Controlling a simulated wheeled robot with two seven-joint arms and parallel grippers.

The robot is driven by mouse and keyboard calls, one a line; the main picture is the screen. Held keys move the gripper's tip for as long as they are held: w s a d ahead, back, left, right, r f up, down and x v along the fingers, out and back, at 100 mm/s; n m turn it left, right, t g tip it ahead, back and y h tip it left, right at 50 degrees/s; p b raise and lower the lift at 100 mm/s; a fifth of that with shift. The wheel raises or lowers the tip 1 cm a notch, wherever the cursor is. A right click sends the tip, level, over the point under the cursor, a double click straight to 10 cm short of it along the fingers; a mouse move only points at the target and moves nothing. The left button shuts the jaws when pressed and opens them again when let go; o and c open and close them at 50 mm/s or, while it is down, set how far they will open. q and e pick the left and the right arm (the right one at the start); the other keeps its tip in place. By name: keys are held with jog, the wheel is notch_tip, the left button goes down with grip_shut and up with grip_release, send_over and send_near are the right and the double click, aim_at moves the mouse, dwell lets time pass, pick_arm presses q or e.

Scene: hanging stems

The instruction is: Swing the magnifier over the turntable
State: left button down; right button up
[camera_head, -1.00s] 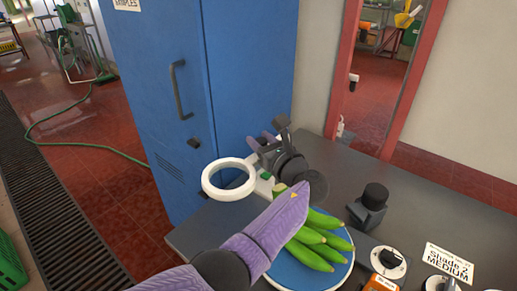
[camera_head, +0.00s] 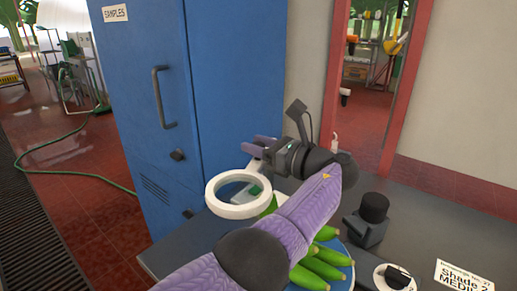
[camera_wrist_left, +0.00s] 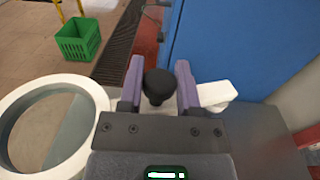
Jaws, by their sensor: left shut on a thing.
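The magnifier (camera_head: 211,202) has a white ring, left of the turntable in the head view. Its ring also shows in the left wrist view (camera_wrist_left: 98,100). My left gripper (camera_head: 258,153) is shut on the magnifier's black knob (camera_wrist_left: 158,84), which sits between its two purple fingers. The turntable (camera_head: 343,284) is a blue disc bearing several green bananas (camera_head: 322,265). My left arm hides part of the disc and fruit. The ring appears beside the disc rather than centred over it. My right gripper is not in view.
A blue cabinet (camera_head: 150,60) stands behind the magnifier. A black device (camera_head: 368,220), a white dial (camera_head: 394,277) and a grade card (camera_head: 464,278) are on the dark table right of the turntable. A green crate (camera_wrist_left: 78,40) is on the floor.

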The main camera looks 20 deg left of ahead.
pick_arm(q)
jog(key=shift+c, duration=2.2)
grip_release()
jog(key=shift+f, duration=0.15)
jog(key=shift+o, duration=0.6)
jog(key=b+v, duration=0.8)
jog(key=v, duration=0.2)
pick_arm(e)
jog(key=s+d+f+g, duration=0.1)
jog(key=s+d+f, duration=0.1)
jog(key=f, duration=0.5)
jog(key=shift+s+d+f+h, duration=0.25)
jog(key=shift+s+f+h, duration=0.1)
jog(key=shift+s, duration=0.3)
pick_arm(q)
jog(key=shift+a, duration=0.1)
